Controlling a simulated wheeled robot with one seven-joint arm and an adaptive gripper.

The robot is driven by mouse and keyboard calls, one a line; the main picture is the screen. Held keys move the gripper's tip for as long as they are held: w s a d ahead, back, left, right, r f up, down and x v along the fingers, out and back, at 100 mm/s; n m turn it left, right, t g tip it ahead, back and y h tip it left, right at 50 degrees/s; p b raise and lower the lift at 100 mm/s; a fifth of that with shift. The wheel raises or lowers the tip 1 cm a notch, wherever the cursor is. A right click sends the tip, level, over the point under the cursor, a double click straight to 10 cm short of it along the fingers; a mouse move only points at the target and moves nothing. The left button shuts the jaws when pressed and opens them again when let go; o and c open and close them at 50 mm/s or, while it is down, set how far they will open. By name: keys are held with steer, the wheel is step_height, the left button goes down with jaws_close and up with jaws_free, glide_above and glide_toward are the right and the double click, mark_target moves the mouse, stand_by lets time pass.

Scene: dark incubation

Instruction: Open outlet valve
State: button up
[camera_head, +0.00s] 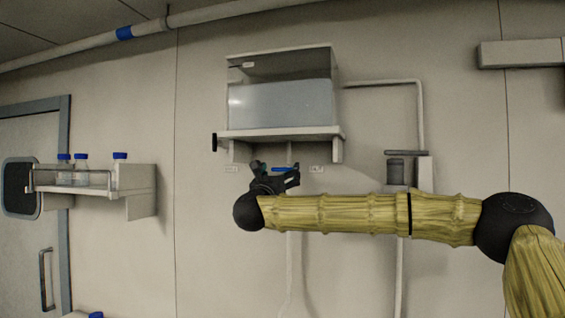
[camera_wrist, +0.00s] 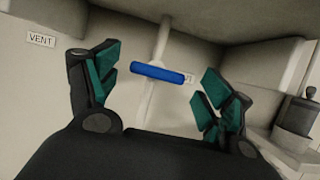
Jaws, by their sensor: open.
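The outlet valve's blue handle (camera_head: 284,169) is on the pipe below the tank shelf, and it lies nearly level in the head view. In the wrist view the blue handle (camera_wrist: 158,73) lies between my two fingers, tilted slightly down to the right. It crosses a pale vertical pipe (camera_wrist: 160,40). My gripper (camera_head: 274,172) is open, with the handle beyond or between its fingertips; the exact depth cannot be told. In the wrist view my gripper (camera_wrist: 156,80) shows a gap on both sides of the handle. A label right of the handle is partly hidden by it.
A clear tank (camera_head: 280,104) of liquid stands on a white shelf (camera_head: 285,133) above the valve. A VENT label (camera_wrist: 41,39) is on the wall at left. A dark cylinder (camera_wrist: 296,115) stands at right. A side shelf (camera_head: 80,190) holds blue-capped bottles.

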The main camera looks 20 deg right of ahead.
mark_target(281, 169)
steer(key=shift+p+x, duration=0.65)
steer(key=shift+x, duration=0.95)
steer(key=shift+a, duration=0.1)
steer(key=c, duration=1)
